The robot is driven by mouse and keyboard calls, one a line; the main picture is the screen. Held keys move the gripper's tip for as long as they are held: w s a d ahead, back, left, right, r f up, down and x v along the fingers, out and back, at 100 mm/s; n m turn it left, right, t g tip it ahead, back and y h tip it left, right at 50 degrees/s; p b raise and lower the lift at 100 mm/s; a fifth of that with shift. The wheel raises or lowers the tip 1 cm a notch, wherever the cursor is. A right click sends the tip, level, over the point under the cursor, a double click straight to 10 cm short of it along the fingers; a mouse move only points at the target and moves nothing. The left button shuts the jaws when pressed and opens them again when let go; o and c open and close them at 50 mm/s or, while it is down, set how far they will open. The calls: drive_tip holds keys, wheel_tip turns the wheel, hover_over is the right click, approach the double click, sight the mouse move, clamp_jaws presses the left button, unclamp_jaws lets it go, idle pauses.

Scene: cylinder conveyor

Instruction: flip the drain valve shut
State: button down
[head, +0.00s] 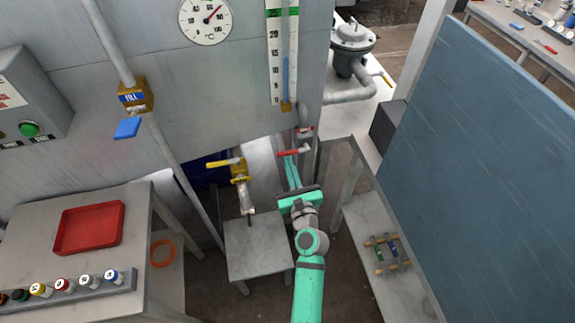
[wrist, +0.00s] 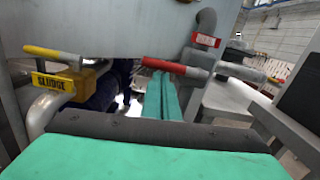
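The drain valve appears to be the one with the red lever (head: 290,153) under the tank's lower right corner. In the wrist view its red lever (wrist: 176,67) lies roughly level, pointing left from a grey pipe with a red tag (wrist: 207,40); the tag's text is too small to read. My gripper (head: 289,158) reaches toward the lever from below. In the wrist view its two teal fingers (wrist: 161,78) lie side by side with no clear gap and nothing seen between them. Their tips are at or just below the lever; I cannot tell whether they touch it.
A yellow-handled sludge valve (head: 238,170) is left of my gripper, above a small grey stand (head: 258,262). The blue-handled fill valve (head: 134,98) is higher left. A table leg and shelf (head: 385,285) stand close right, beside a large blue panel (head: 485,150).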

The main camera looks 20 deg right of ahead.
drive_tip(key=shift+r, duration=0.2)
drive_tip(key=shift+f, duration=0.1)
drive_tip(key=s+a+f, duration=0.1)
drive_tip(key=s+f, duration=0.3)
drive_tip(key=s, duration=0.6)
drive_tip(key=shift+s+a+f, duration=0.3)
drive_tip(key=shift+s+a, duration=0.05)
drive_tip(key=shift+s, duration=0.05)
idle(0.4)
